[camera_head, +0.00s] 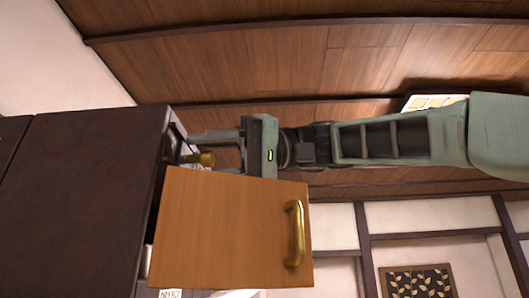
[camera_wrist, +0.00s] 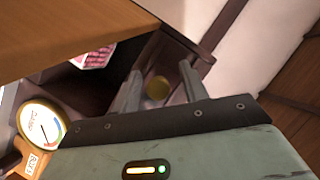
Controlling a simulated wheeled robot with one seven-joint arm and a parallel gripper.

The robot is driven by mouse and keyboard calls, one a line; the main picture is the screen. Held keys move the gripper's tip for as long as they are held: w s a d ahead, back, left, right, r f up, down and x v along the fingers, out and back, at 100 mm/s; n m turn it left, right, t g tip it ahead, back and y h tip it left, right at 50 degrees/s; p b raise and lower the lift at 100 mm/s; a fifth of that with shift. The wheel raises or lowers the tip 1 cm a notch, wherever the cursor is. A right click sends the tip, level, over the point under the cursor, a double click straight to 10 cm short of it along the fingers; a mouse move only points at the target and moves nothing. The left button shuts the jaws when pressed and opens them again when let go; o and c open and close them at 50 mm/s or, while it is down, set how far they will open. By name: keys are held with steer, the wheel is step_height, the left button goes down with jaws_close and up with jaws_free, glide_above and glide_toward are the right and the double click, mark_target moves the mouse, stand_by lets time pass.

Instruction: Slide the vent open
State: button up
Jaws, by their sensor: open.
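My gripper (camera_head: 196,148) reaches into the opening of a dark cabinet (camera_head: 80,190), with its fingers apart and nothing held. In the wrist view, a small round brass knob-like piece (camera_wrist: 157,88) shows between and beyond the two fingers.
An open wooden door (camera_head: 225,230) with a brass handle (camera_head: 294,233) stands just below my gripper in the head view. A round dial gauge (camera_wrist: 41,125) and a pink checkered item (camera_wrist: 95,57) lie near the fingers in the wrist view.

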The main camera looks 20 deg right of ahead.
steer(key=b+v, duration=0.2)
steer(key=v, duration=1.5)
steer(key=shift+d+b, duration=0.2)
steer(key=shift+b, duration=0.1)
steer(key=shift+w, duration=0.1)
